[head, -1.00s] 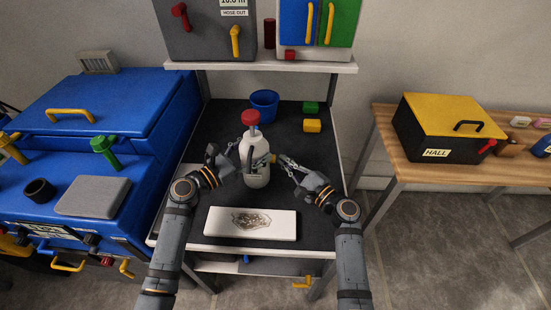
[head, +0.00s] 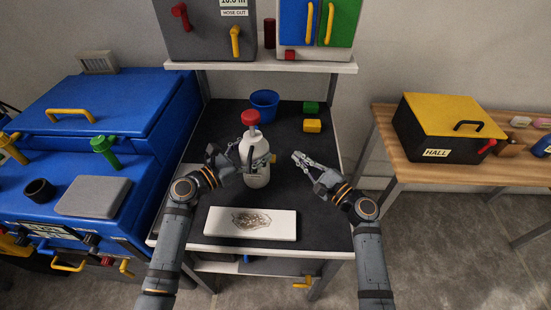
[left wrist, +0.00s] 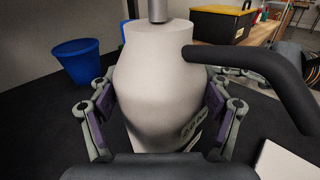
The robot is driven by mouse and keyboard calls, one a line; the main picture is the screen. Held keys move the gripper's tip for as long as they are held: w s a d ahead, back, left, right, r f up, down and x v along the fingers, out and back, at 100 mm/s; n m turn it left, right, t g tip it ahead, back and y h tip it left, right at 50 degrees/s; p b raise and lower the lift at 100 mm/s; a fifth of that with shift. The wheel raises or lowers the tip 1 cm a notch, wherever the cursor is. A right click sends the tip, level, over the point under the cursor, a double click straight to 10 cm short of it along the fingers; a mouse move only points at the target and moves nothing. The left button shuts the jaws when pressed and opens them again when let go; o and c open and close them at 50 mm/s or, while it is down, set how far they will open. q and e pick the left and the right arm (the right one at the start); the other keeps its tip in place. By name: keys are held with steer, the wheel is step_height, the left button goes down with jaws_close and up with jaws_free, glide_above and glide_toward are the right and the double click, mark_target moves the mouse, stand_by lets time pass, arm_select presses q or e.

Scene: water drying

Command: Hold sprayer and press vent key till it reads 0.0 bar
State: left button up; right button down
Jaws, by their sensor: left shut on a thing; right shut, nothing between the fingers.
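The sprayer (head: 255,150) is a white bottle with a red top and a dark curved handle. It stands upright on the dark bench top. My left gripper (head: 256,165) is shut around its body. In the left wrist view the fingers press on both sides of the sprayer (left wrist: 158,80), below the dark handle. A small yellow part (head: 273,158) shows on the sprayer's right side; I cannot tell whether it is the vent key. My right gripper (head: 297,158) is shut and empty, to the right of the sprayer and apart from it.
A white slab (head: 220,228) with a brownish patch lies in front. A blue bucket (head: 265,104), a green block (head: 311,107) and a yellow block (head: 312,126) stand behind. A shelf (head: 265,66) spans the back. The bench's right side is mostly clear.

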stand_by(0.4)
arm_select(q)
steer(key=o, duration=1.6)
steer(key=shift+o, duration=0.2)
